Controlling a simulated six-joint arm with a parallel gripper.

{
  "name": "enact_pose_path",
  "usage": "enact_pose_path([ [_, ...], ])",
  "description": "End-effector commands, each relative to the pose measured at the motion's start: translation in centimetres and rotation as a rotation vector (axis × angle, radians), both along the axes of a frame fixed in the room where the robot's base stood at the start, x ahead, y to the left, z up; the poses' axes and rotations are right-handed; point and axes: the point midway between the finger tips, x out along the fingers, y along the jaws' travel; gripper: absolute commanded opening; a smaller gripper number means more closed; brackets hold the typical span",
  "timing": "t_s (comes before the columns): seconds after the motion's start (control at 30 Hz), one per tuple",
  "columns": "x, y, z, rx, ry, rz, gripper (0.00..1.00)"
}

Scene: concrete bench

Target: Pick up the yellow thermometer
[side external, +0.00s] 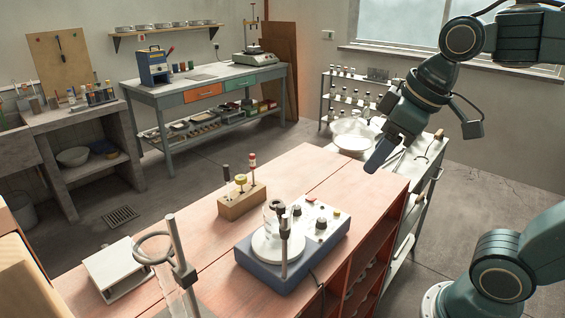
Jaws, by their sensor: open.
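A small wooden rack (241,203) stands on the reddish bench top, left of centre. It holds upright items with dark, yellow and red tops. The yellow-topped one (240,180) sits in the middle and looks shorter than the two beside it; it appears to be the yellow thermometer. My gripper (376,164) hangs in the air at the right, above the far right end of the bench and well away from the rack. It is open, with nothing seen in it. Its fingers appear edge-on, so the gap between them is hidden.
A blue-and-white stirrer (318,232) with a glass vessel (273,219) and a clamp rod stands right of the rack. A ring stand (177,255) and a white flat device (118,268) are at the front left. The bench top beyond the stirrer is clear.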

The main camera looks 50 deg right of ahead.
Motion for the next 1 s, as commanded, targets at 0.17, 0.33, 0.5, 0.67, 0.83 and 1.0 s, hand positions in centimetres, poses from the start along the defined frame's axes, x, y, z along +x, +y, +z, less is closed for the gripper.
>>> enact_pose_path([
  [0.17,4.0,0.0,2.2,-0.053,0.045,0.123,0.56],
  [0.33,7.8,0.0,3.7,-0.1,0.085,0.246,0.56],
  [0.5,11.7,-0.1,4.6,-0.142,0.124,0.37,0.56],
  [0.67,15.3,-0.1,5.0,-0.177,0.161,0.487,0.56],
  [0.83,19.2,-0.1,4.8,-0.208,0.198,0.613,0.56],
  [1.0,22.9,-0.1,4.1,-0.235,0.234,0.742,0.56],
])
